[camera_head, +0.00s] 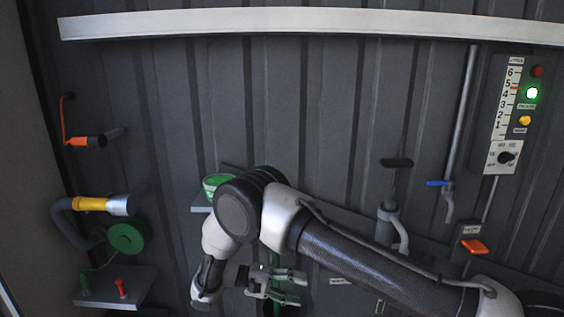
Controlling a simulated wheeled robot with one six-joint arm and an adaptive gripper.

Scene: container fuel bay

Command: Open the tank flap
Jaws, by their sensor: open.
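My gripper (298,287) is at the bottom centre, below my arm's elbow, with its fingers pointing right. Its two fingers are apart with a gap between them, and nothing shows held. Something green stands upright behind the fingers, partly hidden by them. I cannot pick out the tank flap for certain. My arm crosses the lower middle and right and hides part of the wall there. A small pale label (341,282) shows just right of the gripper, below the forearm.
A green container (215,184) sits on a small shelf behind my elbow. A yellow-and-silver nozzle (100,205) and a green reel (127,238) are at left. A gauge panel (503,118) with a lit green lamp, a blue-handled valve (438,184) and an orange switch (474,246) are at right.

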